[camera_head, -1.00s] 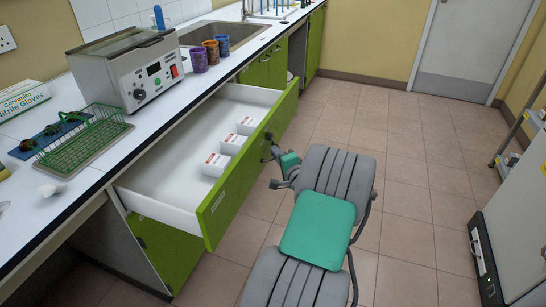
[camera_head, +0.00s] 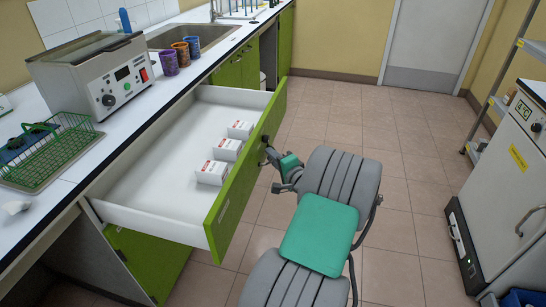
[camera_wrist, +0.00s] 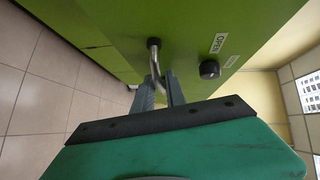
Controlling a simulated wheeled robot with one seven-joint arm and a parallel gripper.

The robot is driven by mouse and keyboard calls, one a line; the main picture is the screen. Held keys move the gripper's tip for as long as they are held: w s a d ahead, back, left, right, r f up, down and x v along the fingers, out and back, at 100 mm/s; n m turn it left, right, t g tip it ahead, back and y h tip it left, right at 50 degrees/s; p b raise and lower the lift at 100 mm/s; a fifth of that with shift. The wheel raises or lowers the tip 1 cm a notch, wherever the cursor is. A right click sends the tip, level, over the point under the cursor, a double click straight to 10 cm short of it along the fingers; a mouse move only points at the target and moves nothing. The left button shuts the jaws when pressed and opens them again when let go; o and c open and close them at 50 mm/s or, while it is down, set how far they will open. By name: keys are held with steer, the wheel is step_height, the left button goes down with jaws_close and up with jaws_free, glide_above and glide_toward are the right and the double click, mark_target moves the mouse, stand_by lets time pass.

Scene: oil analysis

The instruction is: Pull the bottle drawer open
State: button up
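The bottle drawer (camera_head: 150,185) stands pulled far out from under the counter. It has a white inside and a green front (camera_head: 240,180). Several small white boxes with red print (camera_head: 227,150) stand in it near the front. My gripper (camera_head: 267,151) is at the outer side of the front, partly hidden by my arm. In the wrist view, my gripper's two grey fingers (camera_wrist: 161,92) close around a metal bar handle (camera_wrist: 156,62) on the green front. A black knob (camera_wrist: 209,69) and an "OPEN" label sit beside the handle.
A white counter (camera_head: 120,120) above the drawer bears a grey bath machine (camera_head: 100,80), a green wire basket (camera_head: 45,155), coloured cups (camera_head: 180,53) and a sink. A white cabinet (camera_head: 505,170) stands at the right. Tiled floor (camera_head: 405,190) between is free.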

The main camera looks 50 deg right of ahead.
steer(key=shift+s, duration=0.1)
steer(key=p+v, duration=0.1)
steer(key=v, duration=0.6)
steer(key=shift+s, duration=0.35)
steer(key=shift+a, duration=0.1)
